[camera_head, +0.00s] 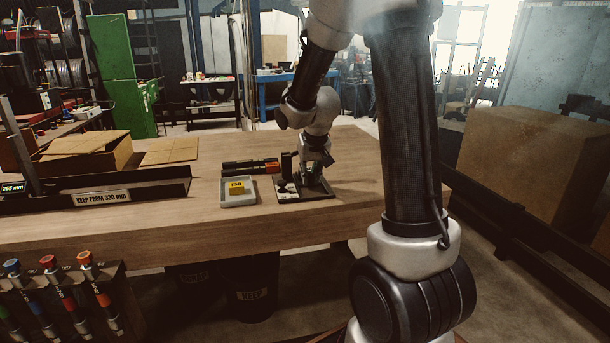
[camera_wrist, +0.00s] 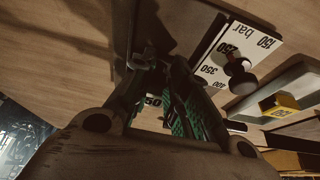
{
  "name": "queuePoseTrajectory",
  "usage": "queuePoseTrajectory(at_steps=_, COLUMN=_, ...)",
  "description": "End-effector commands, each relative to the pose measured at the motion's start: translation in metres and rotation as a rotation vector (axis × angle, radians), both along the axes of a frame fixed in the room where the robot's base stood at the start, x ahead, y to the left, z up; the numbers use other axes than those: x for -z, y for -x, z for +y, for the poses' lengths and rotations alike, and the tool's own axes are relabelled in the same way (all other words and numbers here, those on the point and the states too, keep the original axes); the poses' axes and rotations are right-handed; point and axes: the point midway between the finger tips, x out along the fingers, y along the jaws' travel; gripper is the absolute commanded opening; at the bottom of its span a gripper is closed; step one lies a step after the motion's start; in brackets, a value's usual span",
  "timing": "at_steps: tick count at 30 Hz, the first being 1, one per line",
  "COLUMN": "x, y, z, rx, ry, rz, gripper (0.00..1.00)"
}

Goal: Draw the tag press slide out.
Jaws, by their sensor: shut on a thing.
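The tag press (camera_head: 303,189) stands on the bench near its front right edge, a dark base with a small upright. In the wrist view its white scale plate (camera_wrist: 253,43) shows numbers such as 150 bar, 250, 350 and 400. A black double knob (camera_wrist: 238,76) stands on the plate. My gripper (camera_head: 314,170) reaches down over the right part of the press. In the wrist view my gripper (camera_wrist: 160,66), with green finger pads, is shut on a dark part of the press, apparently the slide's grip. The fingers mostly hide it, so how far the slide is out cannot be told.
A grey tray (camera_head: 238,204) with a yellow block (camera_head: 236,188) sits just left of the press. Dark bars with red ends (camera_head: 250,167) lie behind it. A long dark trough (camera_head: 150,188) is farther left. The bench (camera_head: 375,185) right of the press is clear.

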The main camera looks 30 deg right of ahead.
Motion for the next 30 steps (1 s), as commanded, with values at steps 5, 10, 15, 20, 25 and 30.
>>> queuePoseTrajectory(at_steps=5, x=0.000, y=0.004, z=0.002, rx=-0.001, ry=0.000, rz=0.000, gripper=0.00)
queuePoseTrajectory(at_steps=10, x=0.000, y=0.008, z=0.003, rx=-0.002, ry=0.001, rz=-0.001, gripper=0.00)
queuePoseTrajectory(at_steps=15, x=0.000, y=0.012, z=0.004, rx=-0.002, ry=0.001, rz=0.000, gripper=0.00)
queuePoseTrajectory(at_steps=20, x=0.000, y=0.017, z=0.005, rx=-0.001, ry=0.000, rz=0.000, gripper=0.00)
queuePoseTrajectory(at_steps=25, x=-0.001, y=0.020, z=0.007, rx=-0.001, ry=0.001, rz=-0.001, gripper=0.00)
queuePoseTrajectory(at_steps=30, x=0.000, y=0.025, z=0.008, rx=-0.001, ry=0.000, rz=0.000, gripper=0.00)
